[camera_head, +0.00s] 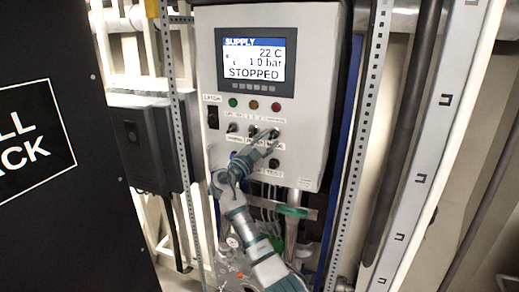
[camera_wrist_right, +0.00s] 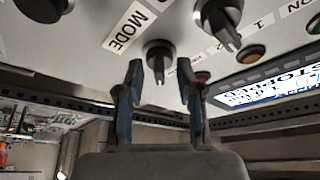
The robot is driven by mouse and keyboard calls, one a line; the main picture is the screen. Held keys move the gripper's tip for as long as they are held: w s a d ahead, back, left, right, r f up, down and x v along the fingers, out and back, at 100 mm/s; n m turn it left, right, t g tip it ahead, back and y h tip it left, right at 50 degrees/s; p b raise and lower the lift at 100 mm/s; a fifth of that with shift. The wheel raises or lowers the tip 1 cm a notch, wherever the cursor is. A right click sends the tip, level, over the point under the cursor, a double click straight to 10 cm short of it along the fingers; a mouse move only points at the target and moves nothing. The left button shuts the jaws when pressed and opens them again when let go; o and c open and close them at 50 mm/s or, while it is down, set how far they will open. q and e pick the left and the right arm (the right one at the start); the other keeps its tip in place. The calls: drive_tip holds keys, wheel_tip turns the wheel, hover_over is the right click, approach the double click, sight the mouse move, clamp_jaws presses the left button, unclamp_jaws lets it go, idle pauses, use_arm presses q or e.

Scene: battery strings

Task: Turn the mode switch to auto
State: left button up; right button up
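The mode switch (camera_head: 274,134) is the rightmost dark knob in the upper row on the white control box. In the right wrist view the knob (camera_wrist_right: 160,56) sits beside a white "MODE" label (camera_wrist_right: 130,25). Its narrow handle points down in that picture. My right gripper (camera_head: 264,145) reaches up to the panel from below. In the wrist view my right gripper (camera_wrist_right: 160,78) is open, one finger on each side of the knob's handle, with visible gaps. Whether the fingers touch the knob elsewhere cannot be told. My left gripper is not in view.
Another knob (camera_wrist_right: 218,25) stands close by in the wrist view, and a third dark knob (camera_wrist_right: 40,8) is at upper left. Green, orange and red lamps (camera_head: 276,107) sit above the switches. The screen (camera_head: 254,60) reads "STOPPED". Perforated rails (camera_head: 362,130) flank the box.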

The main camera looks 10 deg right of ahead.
drive_tip(key=v, duration=1.1)
drive_tip(key=shift+a+f, duration=0.25)
drive_tip(key=shift+a, duration=0.1)
drive_tip(key=shift+d+f, duration=0.1)
drive_tip(key=shift+d, duration=0.05)
